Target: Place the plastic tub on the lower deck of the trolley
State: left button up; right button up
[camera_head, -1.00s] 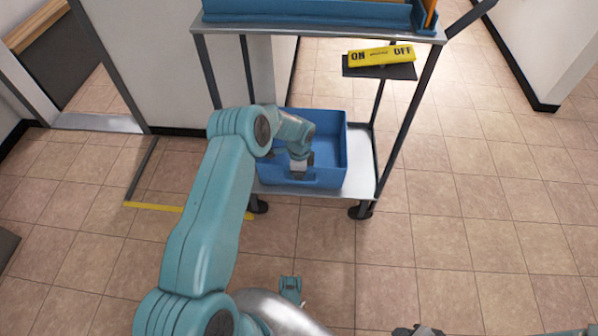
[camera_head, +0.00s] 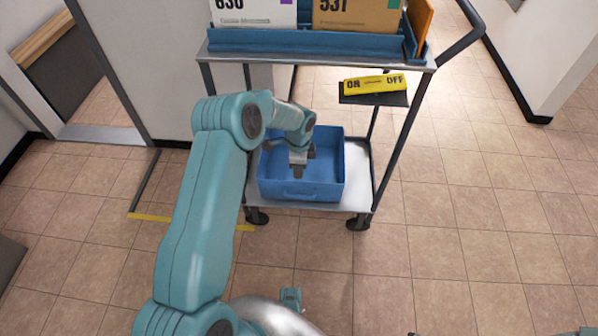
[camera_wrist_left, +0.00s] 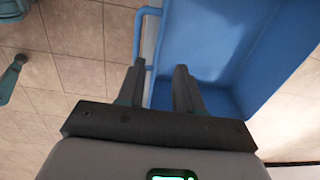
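The blue plastic tub (camera_head: 330,190) sits upright on the pale lower deck (camera_head: 357,180) of the trolley, with its handle side toward me. It looks empty apart from my gripper in front of it. My left gripper (camera_head: 298,170) is at the tub's front wall, near the handle. In the left wrist view its two fingers (camera_wrist_left: 158,85) are apart. The tub's rim and handle (camera_wrist_left: 143,45) show beyond the fingers, and I see no contact. My right gripper is not clearly in view.
The trolley's upper deck (camera_head: 330,62) holds a blue tray with upright numbered parcels. Trolley posts flank the tub. Tiled floor is open at right and in front.

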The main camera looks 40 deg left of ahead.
pick_arm(q)
jog(key=s+d+f+n+h, duration=0.1)
jog(key=s+d+f, duration=0.1)
jog(key=d, duration=0.3)
jog(key=s+d+f+n+h, duration=0.1)
jog(key=s+d+f+n, duration=0.15)
jog(key=d, duration=0.25)
jog(key=s+d+n+h, duration=0.1)
jog(key=s+d+n, duration=0.4)
jog(key=s, duration=0.5)
jog(key=s+d+n+h, duration=0.1)
jog(key=s+d+n, duration=0.4)
jog(key=s+d, duration=0.4)
jog(key=shift+s+d, duration=0.4)
jog(key=shift+s, duration=0.65)
notch_tip(320, 180, up, 28)
jog(key=p, duration=2.8)
jog(key=shift+d, duration=0.15)
jog(key=shift+s+r, duration=0.15)
